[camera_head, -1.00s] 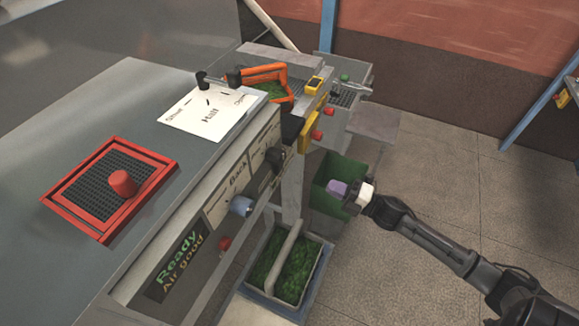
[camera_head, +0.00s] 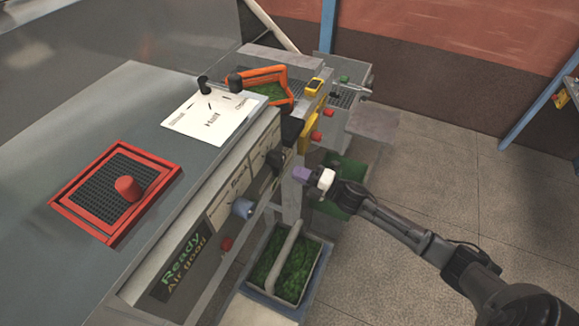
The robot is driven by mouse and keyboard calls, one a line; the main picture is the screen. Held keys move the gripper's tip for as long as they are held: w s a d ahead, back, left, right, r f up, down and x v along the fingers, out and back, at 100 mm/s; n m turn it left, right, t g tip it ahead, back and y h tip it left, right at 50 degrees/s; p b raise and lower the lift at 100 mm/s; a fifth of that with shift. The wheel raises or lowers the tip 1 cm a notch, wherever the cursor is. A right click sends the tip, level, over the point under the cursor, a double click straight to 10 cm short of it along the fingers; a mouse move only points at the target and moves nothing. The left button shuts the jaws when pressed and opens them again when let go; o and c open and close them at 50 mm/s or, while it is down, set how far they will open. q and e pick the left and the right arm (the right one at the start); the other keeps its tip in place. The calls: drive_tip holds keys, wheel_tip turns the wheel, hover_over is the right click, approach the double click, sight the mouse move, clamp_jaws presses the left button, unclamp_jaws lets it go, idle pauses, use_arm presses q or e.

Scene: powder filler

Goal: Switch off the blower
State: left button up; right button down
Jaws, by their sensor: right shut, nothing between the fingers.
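The machine's front panel carries a black knob (camera_head: 275,158), a blue-grey knob (camera_head: 242,208) and a red button (camera_head: 226,243). A label between the knobs reads "Back". I cannot tell which control belongs to the blower. A dark display (camera_head: 180,266) at the panel's near end reads "Ready" and "Air good". My right gripper (camera_head: 300,173), with purple fingers and a white body, is shut and empty. In the picture it is just right of the black knob, apparently apart from it. My left gripper is not in view.
A red-framed grate (camera_head: 75,218) with a red knob and a white lever plate (camera_head: 205,128) are on the machine top. An orange frame (camera_head: 287,88) and red buttons (camera_head: 316,135) are farther back. A basket of green stuff (camera_head: 306,277) stands below. Floor at right is clear.

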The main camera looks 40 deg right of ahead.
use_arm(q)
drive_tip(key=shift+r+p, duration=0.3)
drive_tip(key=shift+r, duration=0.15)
use_arm(e)
drive_tip(key=x, duration=0.3)
drive_tip(key=shift+w+a, duration=0.1)
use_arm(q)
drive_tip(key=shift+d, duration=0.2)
